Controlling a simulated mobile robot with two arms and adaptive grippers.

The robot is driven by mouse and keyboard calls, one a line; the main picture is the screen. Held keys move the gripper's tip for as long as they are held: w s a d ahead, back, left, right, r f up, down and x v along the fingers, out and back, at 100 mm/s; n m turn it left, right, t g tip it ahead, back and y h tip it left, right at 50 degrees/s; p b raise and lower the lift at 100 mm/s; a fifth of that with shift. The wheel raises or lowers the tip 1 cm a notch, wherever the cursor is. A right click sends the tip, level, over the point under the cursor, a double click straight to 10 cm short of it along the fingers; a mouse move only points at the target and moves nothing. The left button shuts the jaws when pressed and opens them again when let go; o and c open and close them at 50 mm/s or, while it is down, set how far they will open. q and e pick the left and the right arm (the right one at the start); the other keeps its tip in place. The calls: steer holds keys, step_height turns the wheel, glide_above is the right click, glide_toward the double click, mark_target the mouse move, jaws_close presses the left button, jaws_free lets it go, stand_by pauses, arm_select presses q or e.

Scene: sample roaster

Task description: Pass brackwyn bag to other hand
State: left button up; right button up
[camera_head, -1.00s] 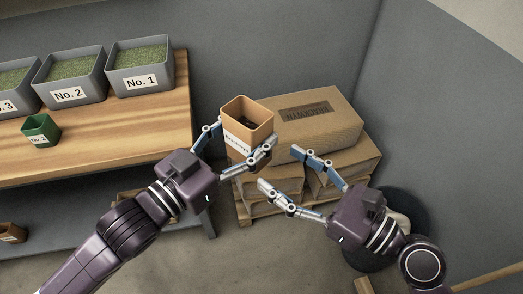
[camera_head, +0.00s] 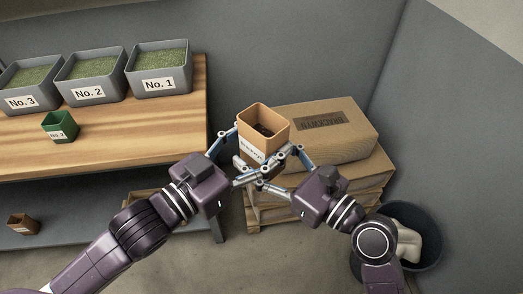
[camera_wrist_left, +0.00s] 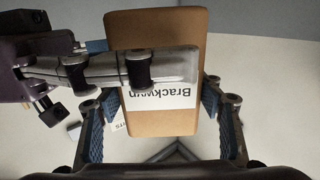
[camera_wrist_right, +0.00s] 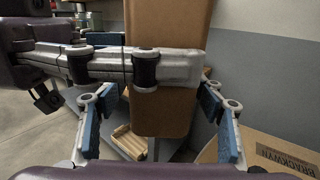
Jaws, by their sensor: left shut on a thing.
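The brackwyn bag (camera_head: 247,148) is a tan, open-topped bag with dark contents and a white "Brackwyn" label. My left gripper (camera_head: 265,142) is shut on it, with blue pads on both sides in the left wrist view, where the bag (camera_wrist_left: 160,118) fills the middle. My right gripper (camera_head: 263,163) is at the bag's lower front right. In the right wrist view its pads stand open either side of the bag (camera_wrist_right: 160,113), with a gap showing at the left. A finger of the other hand crosses in front of the bag in each wrist view.
A wooden bench (camera_head: 100,140) at left bears grey bins of green beans (camera_head: 160,82) and a green bag (camera_head: 58,127). A brown bag (camera_head: 22,224) sits lower left. A dark bin (camera_head: 425,245) stands right.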

steer(key=c, duration=1)
arm_select(q)
steer(key=o, duration=1.3)
arm_select(e)
steer(key=shift+c, duration=0.8)
